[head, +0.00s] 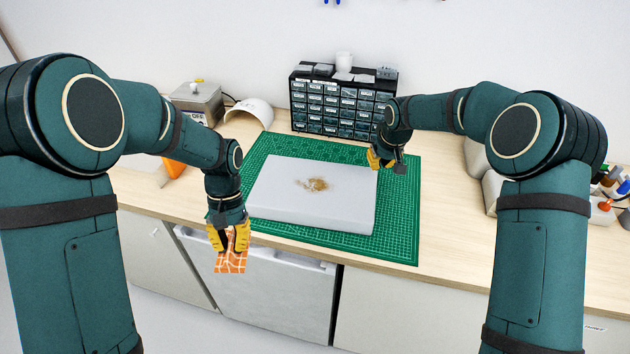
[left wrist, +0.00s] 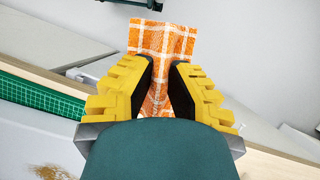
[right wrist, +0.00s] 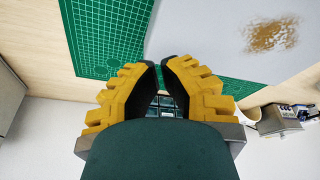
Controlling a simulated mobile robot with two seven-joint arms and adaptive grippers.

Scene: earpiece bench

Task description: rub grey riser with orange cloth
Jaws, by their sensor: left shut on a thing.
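The grey riser (head: 345,208) is a wide flat block lying on a green mat, with a brownish patch of dirt (head: 316,184) on its top. The patch also shows in the right wrist view (right wrist: 271,35). My left gripper (head: 229,240) is shut on the orange cloth (head: 230,263), a white-checked piece that hangs in front of the bench edge, left of and nearer than the riser. The cloth is between the fingers in the left wrist view (left wrist: 162,42). My right gripper (head: 386,162) is empty near the riser's far right corner, its fingertips almost together.
The green cutting mat (head: 400,225) surrounds the riser on the bench. A drawer cabinet (head: 335,108) stands behind it. A grey box (head: 196,100) and a white curved piece (head: 250,110) are at back left. Grey bins and tools (head: 612,185) stand at right.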

